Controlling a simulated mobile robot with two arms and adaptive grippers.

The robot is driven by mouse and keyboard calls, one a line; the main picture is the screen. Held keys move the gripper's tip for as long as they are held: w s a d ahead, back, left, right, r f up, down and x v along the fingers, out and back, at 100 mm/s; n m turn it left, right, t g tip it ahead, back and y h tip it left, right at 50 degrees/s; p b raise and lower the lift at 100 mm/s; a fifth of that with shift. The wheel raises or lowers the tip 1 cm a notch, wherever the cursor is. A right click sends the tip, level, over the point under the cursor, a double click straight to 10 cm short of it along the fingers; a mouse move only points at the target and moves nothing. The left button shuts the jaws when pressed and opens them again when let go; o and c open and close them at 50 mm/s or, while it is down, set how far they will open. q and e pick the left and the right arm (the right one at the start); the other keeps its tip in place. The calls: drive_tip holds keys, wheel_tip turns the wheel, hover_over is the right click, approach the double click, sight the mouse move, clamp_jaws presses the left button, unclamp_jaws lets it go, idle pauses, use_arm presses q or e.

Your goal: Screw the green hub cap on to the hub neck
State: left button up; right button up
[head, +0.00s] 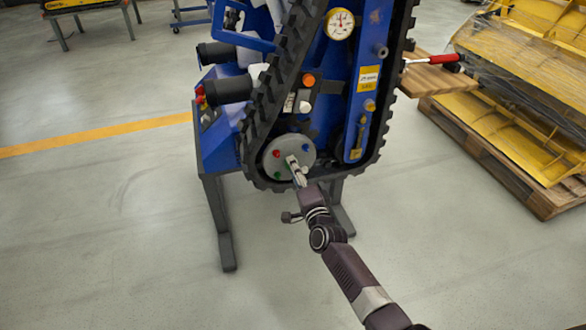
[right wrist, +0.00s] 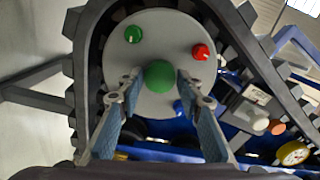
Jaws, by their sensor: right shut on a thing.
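The green hub cap (right wrist: 160,75) shows in the right wrist view as a round green ball before the middle of a grey hub disc (right wrist: 163,30). My right gripper (right wrist: 160,80) has one finger on each side of the cap and is shut on it. The cap hides the hub neck, so I cannot tell how far the cap sits on it. In the head view the disc (head: 288,142) is at the lower end of the track, with my right gripper (head: 292,161) in front of its middle. My left gripper is out of view.
Smaller green (right wrist: 133,34), red (right wrist: 200,52) and blue (right wrist: 178,108) knobs surround the cap on the disc. A black rubber track (head: 259,112) loops around the blue carrier. A wooden pallet (head: 500,170) with yellow parts stands at right.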

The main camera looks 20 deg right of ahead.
drive_tip(key=o, duration=0.7)
drive_tip(key=shift+f+m, duration=0.2)
drive_tip(key=shift+m, duration=0.3)
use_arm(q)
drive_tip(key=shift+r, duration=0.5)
use_arm(e)
drive_tip(key=o, duration=0.4)
drive_tip(key=shift+o, duration=0.2)
drive_tip(key=shift+r, duration=0.1)
